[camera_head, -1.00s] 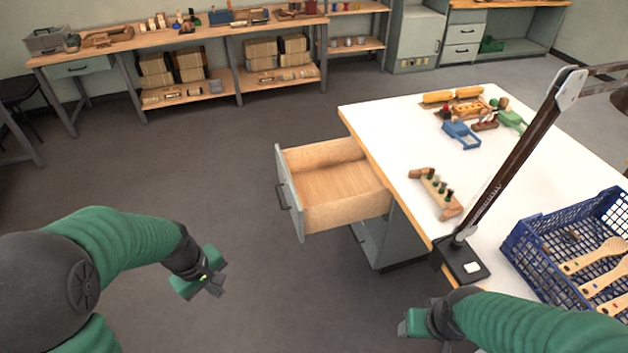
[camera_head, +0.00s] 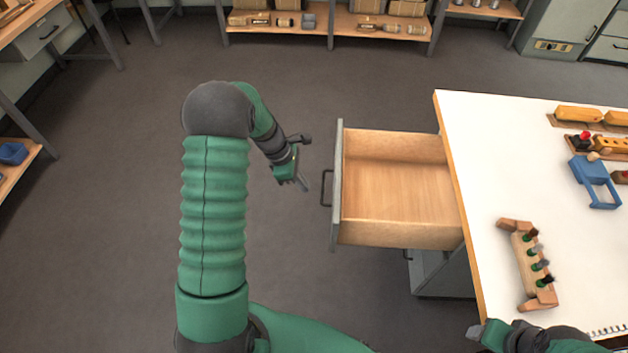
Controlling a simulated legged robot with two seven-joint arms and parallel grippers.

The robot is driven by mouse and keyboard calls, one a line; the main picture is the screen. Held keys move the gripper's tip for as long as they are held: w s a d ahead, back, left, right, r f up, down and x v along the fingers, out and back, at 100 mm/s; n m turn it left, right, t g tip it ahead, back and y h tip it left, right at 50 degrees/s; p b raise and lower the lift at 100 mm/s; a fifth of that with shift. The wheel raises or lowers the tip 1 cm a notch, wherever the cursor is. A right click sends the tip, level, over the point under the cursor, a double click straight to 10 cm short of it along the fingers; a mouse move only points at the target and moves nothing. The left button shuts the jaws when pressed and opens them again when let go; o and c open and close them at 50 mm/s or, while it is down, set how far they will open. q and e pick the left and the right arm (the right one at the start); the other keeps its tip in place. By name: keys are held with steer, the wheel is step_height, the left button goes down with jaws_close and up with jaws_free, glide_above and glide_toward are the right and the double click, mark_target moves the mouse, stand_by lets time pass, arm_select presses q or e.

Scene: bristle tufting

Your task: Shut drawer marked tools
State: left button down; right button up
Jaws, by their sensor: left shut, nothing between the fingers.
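The open drawer (camera_head: 400,234) sticks out from the left side of the white-topped workbench. Its wooden inside looks empty. Its grey front panel (camera_head: 337,215) carries a dark handle (camera_head: 326,188) on the left face. I cannot see any label on it. My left gripper (camera_head: 303,183) is shut and empty, just left of the handle, with a small gap seen in the picture. My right gripper (camera_head: 478,332) is at the bottom edge, by the bench's near left corner; its fingers are too hidden to judge.
The workbench top (camera_head: 475,180) holds a wooden peg rack (camera_head: 530,262), a blue toy piece (camera_head: 594,180) and yellow wooden pieces (camera_head: 580,115). Another grey cabinet front (camera_head: 440,272) sits below the drawer. The floor left of the drawer is clear. Shelves stand along the back.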

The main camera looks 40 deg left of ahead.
arm_select(q)
steer(key=w+d+f, duration=0.3)
steer(key=d+f, duration=0.3)
steer(key=shift+w+f+b, duration=0.3)
steer(key=shift+w, duration=0.1)
